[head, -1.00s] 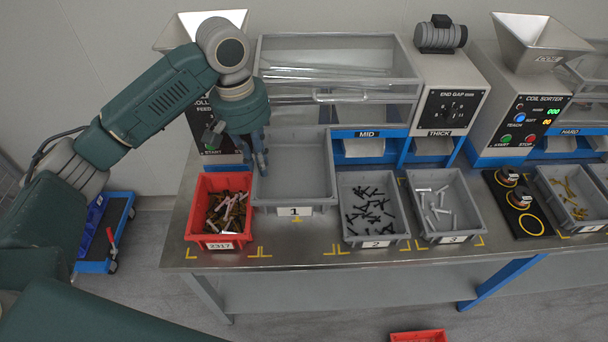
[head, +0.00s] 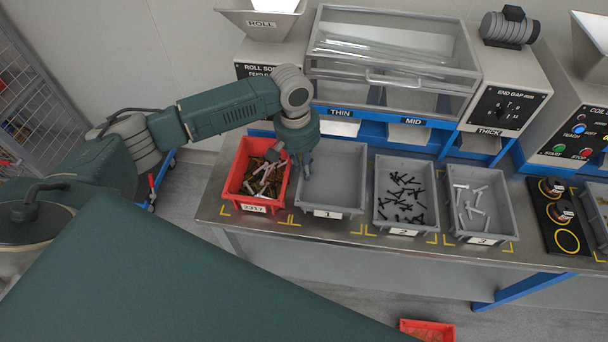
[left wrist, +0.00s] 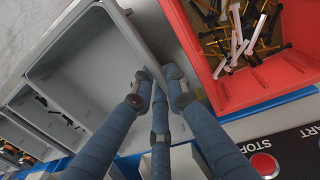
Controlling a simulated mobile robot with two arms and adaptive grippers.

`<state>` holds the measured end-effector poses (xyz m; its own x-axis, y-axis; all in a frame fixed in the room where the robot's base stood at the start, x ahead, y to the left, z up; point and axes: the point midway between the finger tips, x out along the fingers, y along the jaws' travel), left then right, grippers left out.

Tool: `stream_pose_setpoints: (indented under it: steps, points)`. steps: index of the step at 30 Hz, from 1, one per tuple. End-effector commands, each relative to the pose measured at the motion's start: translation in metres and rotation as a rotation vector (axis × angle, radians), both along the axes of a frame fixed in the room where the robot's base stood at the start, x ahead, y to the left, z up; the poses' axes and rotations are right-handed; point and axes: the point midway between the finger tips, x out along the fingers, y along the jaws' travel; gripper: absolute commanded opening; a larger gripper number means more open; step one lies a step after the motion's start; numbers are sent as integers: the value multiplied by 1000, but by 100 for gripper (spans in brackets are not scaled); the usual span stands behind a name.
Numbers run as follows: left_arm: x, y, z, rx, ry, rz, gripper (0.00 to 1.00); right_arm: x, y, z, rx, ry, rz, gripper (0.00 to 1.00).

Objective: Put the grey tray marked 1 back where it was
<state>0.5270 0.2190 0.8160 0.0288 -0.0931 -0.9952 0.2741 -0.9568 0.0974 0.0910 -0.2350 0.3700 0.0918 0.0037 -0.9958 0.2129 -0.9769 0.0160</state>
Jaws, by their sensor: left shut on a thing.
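The empty grey tray marked 1 (head: 335,178) stands on the steel table, between the red bin and the tray marked 2. Its front is close to yellow corner marks on the table and roughly level with the neighbouring trays. My left gripper (head: 303,164) is at the tray's left wall, shut on it. In the left wrist view the fingers (left wrist: 160,84) straddle the wall of the grey tray (left wrist: 88,55), close to the red bin. Whether the tray's base touches the table is hard to tell. My right gripper is not in view.
The red bin (head: 236,178) with brown and pale pieces stands close on the left. The grey tray marked 2 (head: 402,222) with dark pieces and tray marked 3 (head: 481,229) with pale pieces stand to the right. The sorter (head: 395,60) rises behind.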

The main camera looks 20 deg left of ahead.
Motion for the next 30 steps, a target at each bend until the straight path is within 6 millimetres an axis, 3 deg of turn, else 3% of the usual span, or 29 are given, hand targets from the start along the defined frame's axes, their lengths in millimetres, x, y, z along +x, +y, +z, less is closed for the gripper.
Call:
stream_pose_setpoints:
  steps: [7, 20, 21, 30]
  points:
    - [-1, 0, -35, 1, 3, 1, 0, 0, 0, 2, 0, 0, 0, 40]
    - [-1, 0, -41, 0, 1, 0, 0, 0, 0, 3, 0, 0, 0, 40]
    - [-1, 0, -41, 1, 1, 0, 21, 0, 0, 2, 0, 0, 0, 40]
    - [-1, 1, -40, 2, 2, 0, 21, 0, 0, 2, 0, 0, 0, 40]
